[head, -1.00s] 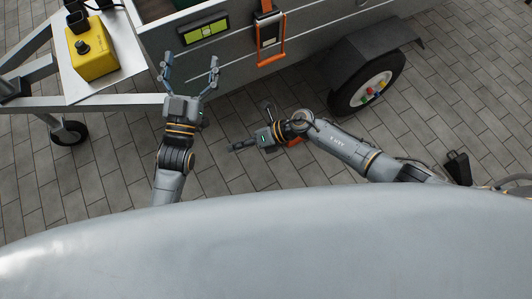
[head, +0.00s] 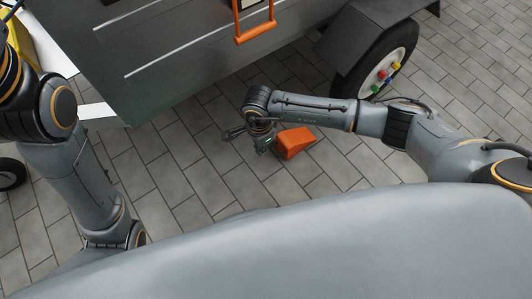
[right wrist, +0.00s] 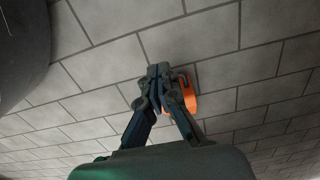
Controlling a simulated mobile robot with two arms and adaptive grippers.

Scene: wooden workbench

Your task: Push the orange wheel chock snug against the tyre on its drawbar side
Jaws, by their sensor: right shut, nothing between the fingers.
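The orange wheel chock (head: 296,142) lies on the paving to the left of the trailer's tyre (head: 352,75), on the drawbar side, with a clear gap between them. My right gripper (head: 262,142) is low, just left of the chock. In the right wrist view, its fingers (right wrist: 158,72) are shut and empty. The chock (right wrist: 188,96) shows there partly behind the right finger. I cannot tell whether they touch. My right forearm passes between the head camera and the floor near the tyre, hiding its lower part. My left arm enters at the left; its gripper is out of frame.
The grey trailer body (head: 170,60) with an orange latch handle (head: 255,35) stands above the wheel. The mudguard (head: 365,28) overhangs the tyre. A jockey wheel (head: 10,174) is at the far left. The paving (head: 190,165) left of the chock is bare.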

